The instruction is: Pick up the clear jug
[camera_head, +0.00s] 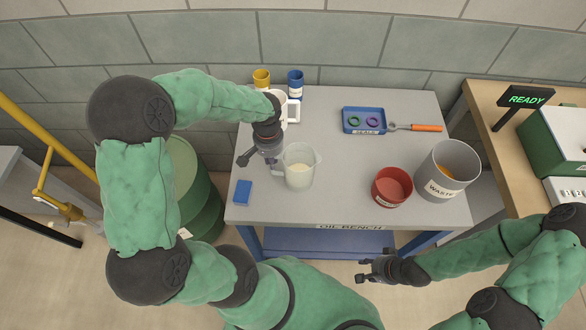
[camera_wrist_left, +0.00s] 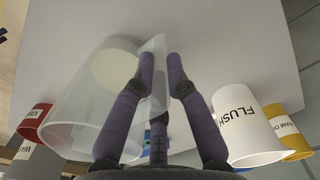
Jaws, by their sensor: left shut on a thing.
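The clear jug (camera_head: 299,174), with some pale content at its bottom, stands upright near the left part of the grey bench top. I cannot tell whether its base touches the bench. My left gripper (camera_head: 262,160) is at the jug's left side. My right gripper (camera_head: 364,270) is open and empty, in front of the bench's front edge, far from the jug.
A white FLUSH cup (camera_wrist_left: 245,125) and a yellow cup (camera_head: 261,79) stand behind my left gripper, beside a blue one (camera_head: 295,83). A blue block (camera_head: 243,191) lies front left. A red pot (camera_head: 391,187), grey WASTE bin (camera_head: 447,172) and blue tray (camera_head: 363,129) are right.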

